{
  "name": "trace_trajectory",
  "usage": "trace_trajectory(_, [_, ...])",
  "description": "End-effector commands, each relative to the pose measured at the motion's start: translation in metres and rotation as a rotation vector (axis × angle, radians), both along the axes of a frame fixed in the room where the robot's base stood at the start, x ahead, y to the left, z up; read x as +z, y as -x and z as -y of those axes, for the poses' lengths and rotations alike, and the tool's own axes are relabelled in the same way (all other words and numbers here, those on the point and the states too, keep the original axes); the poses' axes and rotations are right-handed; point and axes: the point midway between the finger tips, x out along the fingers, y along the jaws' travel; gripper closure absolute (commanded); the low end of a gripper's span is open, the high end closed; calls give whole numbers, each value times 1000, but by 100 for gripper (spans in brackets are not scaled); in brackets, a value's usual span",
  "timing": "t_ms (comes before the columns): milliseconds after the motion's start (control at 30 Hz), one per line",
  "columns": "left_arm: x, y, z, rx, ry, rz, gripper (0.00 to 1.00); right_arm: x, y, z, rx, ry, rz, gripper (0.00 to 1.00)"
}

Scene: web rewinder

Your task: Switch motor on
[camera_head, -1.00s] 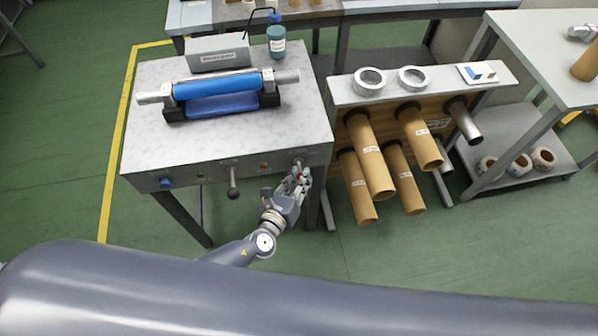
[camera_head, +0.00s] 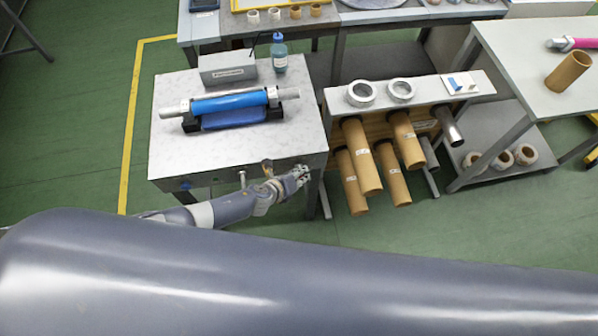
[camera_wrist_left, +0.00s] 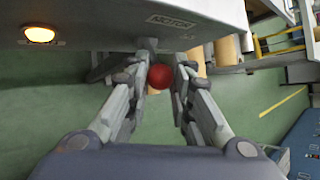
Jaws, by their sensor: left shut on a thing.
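The motor switch is a lever with a red ball knob (camera_wrist_left: 159,77), under the MOTOR label (camera_wrist_left: 172,21) on the front panel in the left wrist view. My left gripper (camera_wrist_left: 157,88) is shut on this knob, with a finger on each side of it. In the head view, my left gripper (camera_head: 300,174) is at the right end of the machine table's front panel (camera_head: 222,180) and hides the knob there. An amber lamp (camera_wrist_left: 40,34) glows on the panel, left of the label. I cannot tell the lever's exact setting. My right gripper is not in view.
A blue roller (camera_head: 230,101) lies in its stand on the tabletop (camera_head: 172,140), with a grey box (camera_head: 228,68) and a bottle (camera_head: 280,52) behind. A rack with cardboard tubes (camera_head: 361,158) stands close to the gripper's right. Green floor is clear in front.

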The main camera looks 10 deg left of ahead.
Motion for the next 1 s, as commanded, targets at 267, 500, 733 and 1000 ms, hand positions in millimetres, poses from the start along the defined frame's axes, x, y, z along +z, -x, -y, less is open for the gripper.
trace_trajectory(267, [5,-3,0,-2,23,-69,100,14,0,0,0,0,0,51])
trace_trajectory(500, [4,-2,-1,0,29,-90,100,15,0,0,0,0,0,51])
trace_trajectory(733, [4,-2,0,-1,30,-90,100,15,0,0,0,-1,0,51])
trace_trajectory(1000, [4,-2,0,0,30,-90,58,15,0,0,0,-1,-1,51])
